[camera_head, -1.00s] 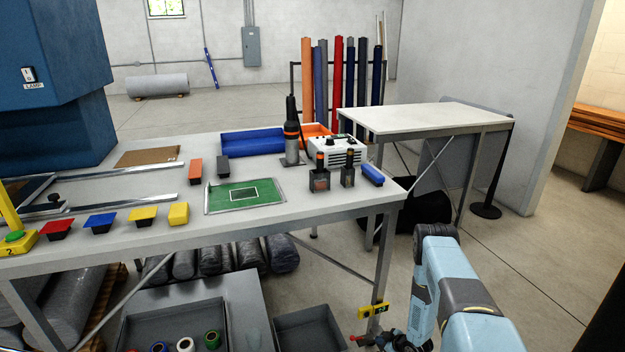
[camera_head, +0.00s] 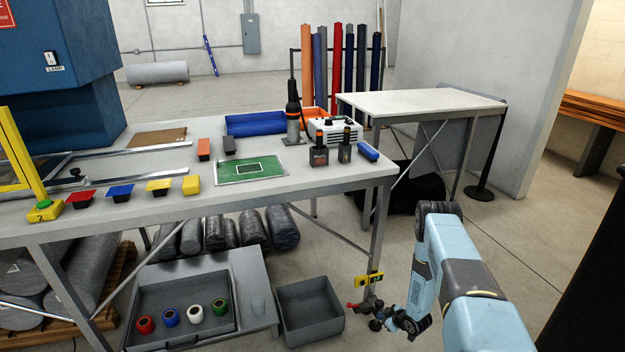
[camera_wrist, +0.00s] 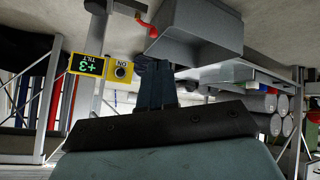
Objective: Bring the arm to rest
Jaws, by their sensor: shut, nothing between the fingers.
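My arm, with light blue links, is folded at the lower right of the head view. My gripper (camera_head: 376,324) hangs low, near the workbench's right front leg. In the wrist view my gripper (camera_wrist: 155,64) shows its dark blue fingers closed together with nothing held. A yellow box with a black knob and label (camera_head: 369,280) is on that leg, above the gripper. The box also shows in the wrist view (camera_wrist: 88,66), left of the fingers. A red-handled metal part (camera_head: 353,306) sits beside the leg, close to the gripper; I cannot tell whether they touch.
The workbench (camera_head: 300,185) carries tools and coloured blocks. Below it are an empty grey bin (camera_head: 310,335) and a tray (camera_head: 255,268) with coloured rolls. A white-topped table (camera_head: 425,102) stands behind. Open floor (camera_head: 530,260) lies right of the arm.

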